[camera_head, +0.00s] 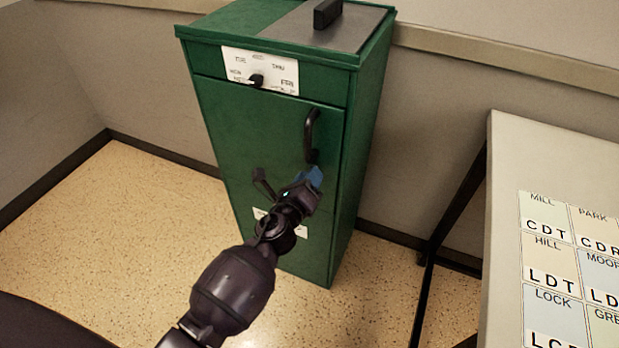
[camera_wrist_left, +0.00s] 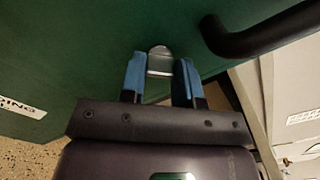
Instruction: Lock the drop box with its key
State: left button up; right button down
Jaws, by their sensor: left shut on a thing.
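The drop box (camera_head: 255,135) is a tall green cabinet with a front door, standing against the wall. My left gripper (camera_head: 312,177) is at the right part of the door, just below the black handle. In the left wrist view, its blue fingers (camera_wrist_left: 160,80) are shut on a small grey round-ended piece, which looks like the key (camera_wrist_left: 159,62), close to the green door face. The lock and the key's tip cannot be made out, so I cannot tell how far in the key is. My right gripper is not in view.
The black door handle (camera_head: 309,135) curves close above the gripper; it also shows in the left wrist view (camera_wrist_left: 255,38). A black knob (camera_head: 256,80) sits on a white label higher up. A table (camera_head: 507,165) with lettered cards stands at the right. Speckled floor at the left is clear.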

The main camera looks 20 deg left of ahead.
pick_arm(q)
jog(key=shift+n, duration=4.8)
jog(key=o, duration=0.9)
jog(key=shift+s, duration=0.1)
jog(key=s+p, duration=0.1)
jog(key=s, duration=0.9)
jog(key=shift+s+a+p, duration=0.2)
jog(key=shift+s+p, duration=0.15)
jog(key=shift+p, duration=0.05)
jog(key=shift+n, duration=0.3)
